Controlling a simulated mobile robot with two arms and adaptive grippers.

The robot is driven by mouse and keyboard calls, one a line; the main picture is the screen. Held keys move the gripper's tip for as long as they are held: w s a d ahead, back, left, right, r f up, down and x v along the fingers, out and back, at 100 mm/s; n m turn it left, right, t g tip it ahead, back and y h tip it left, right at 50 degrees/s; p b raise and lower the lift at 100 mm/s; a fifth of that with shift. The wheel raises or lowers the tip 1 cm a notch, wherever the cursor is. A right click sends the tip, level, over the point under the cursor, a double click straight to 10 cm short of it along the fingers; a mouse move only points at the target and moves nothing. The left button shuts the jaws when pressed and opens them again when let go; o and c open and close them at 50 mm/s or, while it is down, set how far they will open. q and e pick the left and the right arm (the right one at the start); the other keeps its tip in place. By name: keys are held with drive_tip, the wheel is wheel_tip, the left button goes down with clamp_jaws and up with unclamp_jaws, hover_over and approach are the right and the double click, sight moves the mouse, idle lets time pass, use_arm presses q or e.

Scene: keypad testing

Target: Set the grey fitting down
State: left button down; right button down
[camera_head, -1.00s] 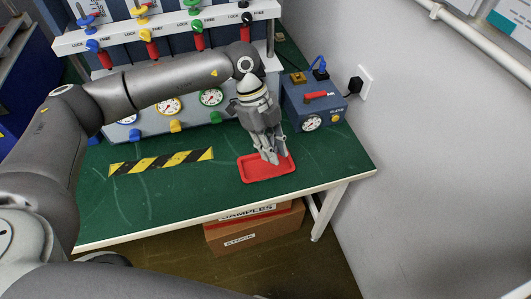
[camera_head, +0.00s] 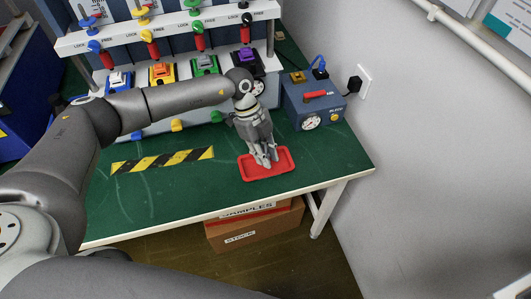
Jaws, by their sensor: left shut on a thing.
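My left gripper (camera_head: 264,160) points down over the red tray (camera_head: 284,173), with its fingertips at the tray's left and middle part. It is shut on the grey fitting, which I cannot tell apart from the grey fingers. Whether the fitting touches the tray floor is hidden. The red tray lies flat near the front right of the green bench. My right gripper is not in view.
A blue box (camera_head: 311,104) with a gauge and a red handle stands behind and right of the tray. A panel with colored levers and blocks lines the back. A yellow-black striped strip (camera_head: 163,160) lies left. The bench between strip and front edge (camera_head: 200,223) is clear.

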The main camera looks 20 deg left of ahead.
use_arm(q)
drive_tip(key=shift+f, duration=0.1)
drive_tip(key=c, duration=1.4)
unclamp_jaws()
drive_tip(key=shift+o, duration=0.2)
drive_tip(key=b+v, duration=0.1)
drive_tip(key=v, duration=1.1)
drive_tip(key=shift+b, duration=0.35)
